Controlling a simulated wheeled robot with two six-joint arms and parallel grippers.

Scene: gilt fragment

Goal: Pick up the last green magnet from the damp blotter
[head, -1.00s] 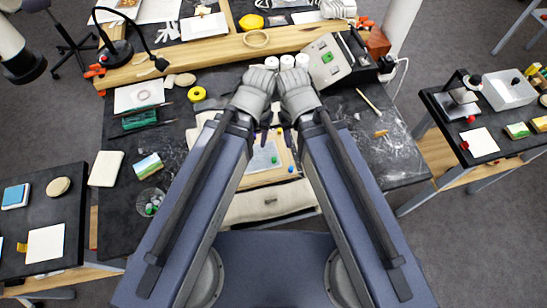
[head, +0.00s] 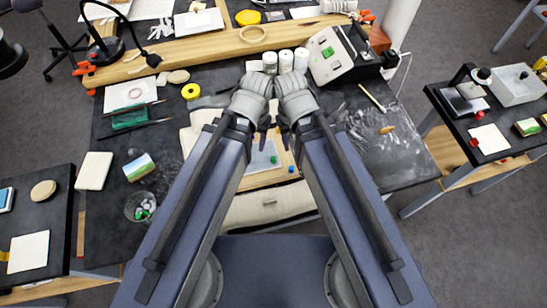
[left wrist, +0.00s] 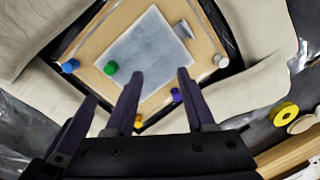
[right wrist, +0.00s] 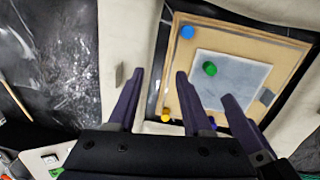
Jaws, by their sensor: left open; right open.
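The green magnet (head: 273,159) sits on the pale grey blotter (head: 258,163) on a wooden board between my arms. The magnet also shows near one corner of the blotter in the left wrist view (left wrist: 110,68) and right wrist view (right wrist: 210,69). My left gripper (left wrist: 160,73) and right gripper (right wrist: 160,72) are open and empty, side by side above the board, apart from the magnet. Each wrist view also shows a dark finger of the other gripper. In the head view my forearms hide part of the board.
A blue magnet (right wrist: 187,32), a yellow one (right wrist: 165,115) and a purple one (left wrist: 176,95) sit on the board's wooden margin. Pale cushions (head: 262,207) surround the board. A glass (head: 140,206) with green and white pieces stands left. White jars (head: 286,62) stand beyond my grippers.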

